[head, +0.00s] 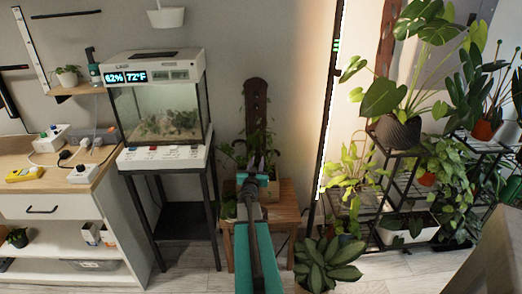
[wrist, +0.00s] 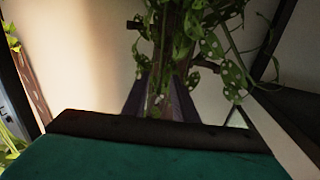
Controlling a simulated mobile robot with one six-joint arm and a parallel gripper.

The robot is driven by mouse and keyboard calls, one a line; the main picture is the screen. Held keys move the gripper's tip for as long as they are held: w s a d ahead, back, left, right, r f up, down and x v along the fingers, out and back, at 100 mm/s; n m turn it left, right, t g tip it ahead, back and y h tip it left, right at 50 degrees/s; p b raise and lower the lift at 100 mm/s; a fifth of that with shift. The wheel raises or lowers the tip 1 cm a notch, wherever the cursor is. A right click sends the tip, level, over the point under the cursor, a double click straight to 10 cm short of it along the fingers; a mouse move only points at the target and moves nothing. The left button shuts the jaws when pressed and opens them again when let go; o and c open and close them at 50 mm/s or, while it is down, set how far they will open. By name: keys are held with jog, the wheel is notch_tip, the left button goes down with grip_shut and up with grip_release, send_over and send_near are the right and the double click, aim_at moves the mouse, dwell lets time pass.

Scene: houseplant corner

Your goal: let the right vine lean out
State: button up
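A dark wooden board (head: 256,96) with holes stands upright behind a potted climbing plant on a wooden stool (head: 288,204). Thin green vine growth (head: 268,143) shows along the right of the board, and more foliage (head: 236,150) along its left. My gripper (head: 257,161) is in front of the board's lower part and hides some of the plant. In the wrist view my gripper (wrist: 160,94) has its two dark fingers apart, with a stem or support between or behind them. A vine with holed leaves (wrist: 233,76) hangs to the right, above the fingers. I cannot tell any contact.
A glass terrarium (head: 160,112) stands on a black frame at the left. A tall lit pole (head: 326,130) rises right of the stool. A leafy pot plant (head: 328,262) stands on the floor in front, and a black plant rack (head: 395,178) stands farther right.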

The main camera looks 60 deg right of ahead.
jog(key=x, duration=1.1)
jog(key=shift+p, duration=0.45)
grip_shut()
dwell(1.3)
jog(key=shift+w+a, duration=0.1)
